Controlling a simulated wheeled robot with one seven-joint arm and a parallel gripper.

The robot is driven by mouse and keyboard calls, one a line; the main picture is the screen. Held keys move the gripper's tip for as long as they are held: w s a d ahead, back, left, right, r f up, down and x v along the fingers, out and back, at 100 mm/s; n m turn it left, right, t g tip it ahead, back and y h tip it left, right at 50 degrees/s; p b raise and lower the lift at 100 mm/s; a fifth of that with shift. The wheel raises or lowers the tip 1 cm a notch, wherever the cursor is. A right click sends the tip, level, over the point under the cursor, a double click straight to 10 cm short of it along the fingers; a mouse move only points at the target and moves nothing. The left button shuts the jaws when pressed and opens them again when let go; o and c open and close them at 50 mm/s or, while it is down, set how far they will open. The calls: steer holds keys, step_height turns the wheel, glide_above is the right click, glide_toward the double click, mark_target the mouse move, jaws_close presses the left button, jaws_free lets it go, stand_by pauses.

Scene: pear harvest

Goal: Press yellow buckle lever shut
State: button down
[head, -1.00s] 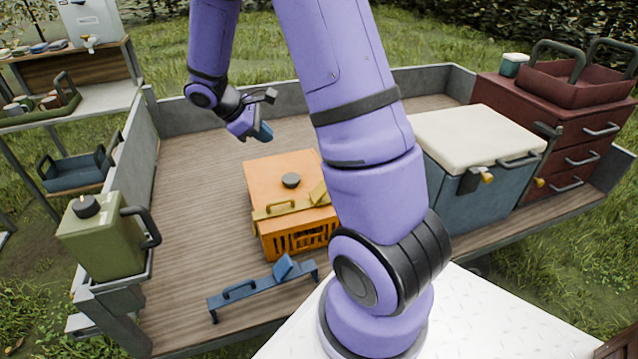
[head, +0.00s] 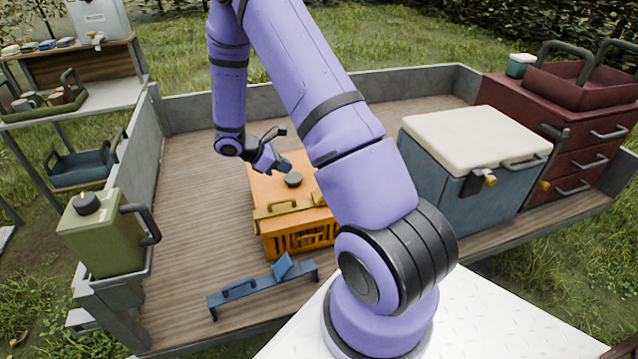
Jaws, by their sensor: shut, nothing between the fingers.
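An orange crate (head: 262,184) with a closed orange lid and a dark round knob (head: 293,179) stands on the wooden trailer bed. A yellow strap bar with a buckle (head: 284,208) lies across its front top edge. The right part of the bar, where the lever showed raised, is mostly hidden behind my arm, so I cannot tell the lever's position. My gripper (head: 284,164) is over the back part of the lid, behind the knob, with its blue-tipped fingers shut and empty. I cannot tell whether it touches the lid.
A blue bar with a raised lever (head: 262,285) lies on the bed in front of the crate. A blue cooler with a cream lid (head: 470,135) stands right, a red drawer chest (head: 575,150) beyond it. A green canister (head: 105,235) stands left. The bed left of the crate is clear.

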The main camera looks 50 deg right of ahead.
steer(key=x, duration=1.4)
